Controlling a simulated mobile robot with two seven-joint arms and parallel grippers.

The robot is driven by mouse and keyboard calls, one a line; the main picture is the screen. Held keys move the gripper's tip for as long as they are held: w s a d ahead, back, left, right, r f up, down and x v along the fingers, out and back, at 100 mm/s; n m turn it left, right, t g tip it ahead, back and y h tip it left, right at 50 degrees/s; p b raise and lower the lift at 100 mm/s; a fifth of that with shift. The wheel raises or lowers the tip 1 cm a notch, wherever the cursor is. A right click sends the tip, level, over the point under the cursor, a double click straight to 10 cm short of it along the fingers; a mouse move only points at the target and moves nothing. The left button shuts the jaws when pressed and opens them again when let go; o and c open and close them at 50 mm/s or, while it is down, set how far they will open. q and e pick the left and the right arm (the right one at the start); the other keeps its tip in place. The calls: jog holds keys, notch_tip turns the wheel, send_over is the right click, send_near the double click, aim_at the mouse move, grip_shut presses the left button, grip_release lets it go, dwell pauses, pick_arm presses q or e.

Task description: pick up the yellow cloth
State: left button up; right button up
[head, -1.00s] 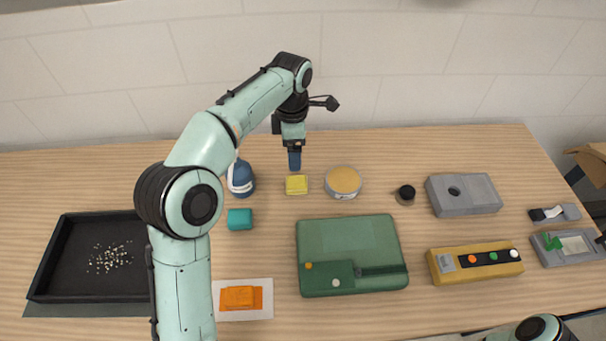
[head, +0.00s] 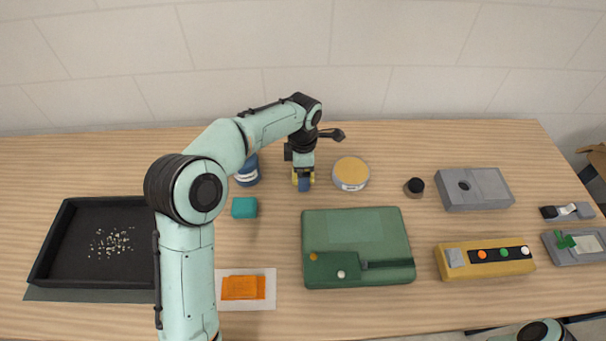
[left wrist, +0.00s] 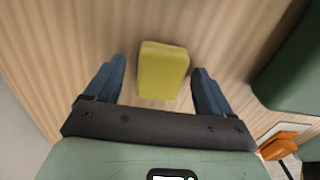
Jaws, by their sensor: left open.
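The yellow cloth (left wrist: 163,72) is a small folded block on the wooden table. In the left wrist view it lies between and slightly beyond the two blue fingertips of my left gripper (left wrist: 155,75), with a gap on each side. My left gripper is open and empty. In the head view my left gripper (head: 303,184) is low over the cloth and hides most of it; a little yellow (head: 311,178) shows beside the finger. My right gripper is not in view; only part of my right arm shows at the bottom right.
A round tin (head: 351,187) stands just right of my left gripper, and a blue bottle (head: 247,176) stands left. A teal block (head: 244,207) and a green case (head: 345,279) lie nearer. An orange cloth (head: 238,289), a black tray (head: 42,262) and a yellow control box (head: 486,269) are farther off.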

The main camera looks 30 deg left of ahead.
pick_arm(q)
jog(key=c, duration=1.1)
jog(key=shift+r, duration=0.1)
notch_tip(320, 180, up, 10)
jog(key=shift+p, duration=0.85)
jog(key=o, duration=0.4)
jog(key=shift+c, duration=1.5)
